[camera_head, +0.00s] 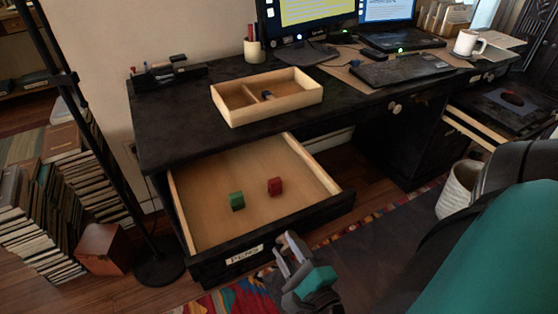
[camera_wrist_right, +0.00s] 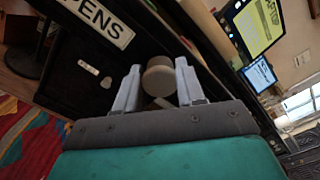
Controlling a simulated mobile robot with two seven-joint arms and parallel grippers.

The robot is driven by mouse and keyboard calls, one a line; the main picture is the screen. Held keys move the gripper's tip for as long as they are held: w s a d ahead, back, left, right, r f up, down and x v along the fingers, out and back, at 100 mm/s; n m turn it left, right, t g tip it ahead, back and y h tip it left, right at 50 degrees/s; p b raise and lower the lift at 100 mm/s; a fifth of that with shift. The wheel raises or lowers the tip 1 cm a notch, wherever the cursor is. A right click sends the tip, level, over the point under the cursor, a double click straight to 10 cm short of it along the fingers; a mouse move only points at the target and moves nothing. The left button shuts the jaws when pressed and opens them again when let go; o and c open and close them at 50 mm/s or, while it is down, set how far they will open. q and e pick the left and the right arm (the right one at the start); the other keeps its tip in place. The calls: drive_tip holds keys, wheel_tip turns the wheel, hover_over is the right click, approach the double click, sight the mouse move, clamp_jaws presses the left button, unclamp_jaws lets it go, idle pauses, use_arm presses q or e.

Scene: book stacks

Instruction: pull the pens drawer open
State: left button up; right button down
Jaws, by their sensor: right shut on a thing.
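The pens drawer (camera_head: 258,207) stands well out from the black desk in the head view. Its dark front bears a white PENS label (camera_head: 244,254), which also shows in the right wrist view (camera_wrist_right: 105,22). My right gripper (camera_head: 284,256) is at the drawer front, just right of the label. In the right wrist view its fingers (camera_wrist_right: 160,84) are shut on the round pale drawer knob (camera_wrist_right: 158,77). The knob is hidden in the head view. My left gripper is not in view.
A divided wooden tray (camera_head: 222,104) sits on the desktop (camera_head: 160,136) above the drawer. A lamp pole with a round base (camera_head: 160,263), a brown box (camera_head: 104,249) and book stacks (camera_head: 36,231) stand to the left. A patterned rug (camera_head: 365,232) lies in front.

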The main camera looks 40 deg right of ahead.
drive_tip(key=shift+s+a+r, duration=0.15)
drive_tip(key=shift+s+a, duration=0.3)
drive_tip(key=shift+s, duration=0.4)
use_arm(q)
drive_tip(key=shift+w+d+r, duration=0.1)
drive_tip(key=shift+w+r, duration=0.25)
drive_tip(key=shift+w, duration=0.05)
use_arm(e)
drive_tip(key=shift+s+a, duration=0.1)
drive_tip(key=shift+s, duration=0.3)
drive_tip(key=c, duration=1)
unclamp_jaws()
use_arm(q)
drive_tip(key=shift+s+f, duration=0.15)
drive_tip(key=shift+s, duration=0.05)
use_arm(e)
drive_tip(key=shift+o, duration=0.2)
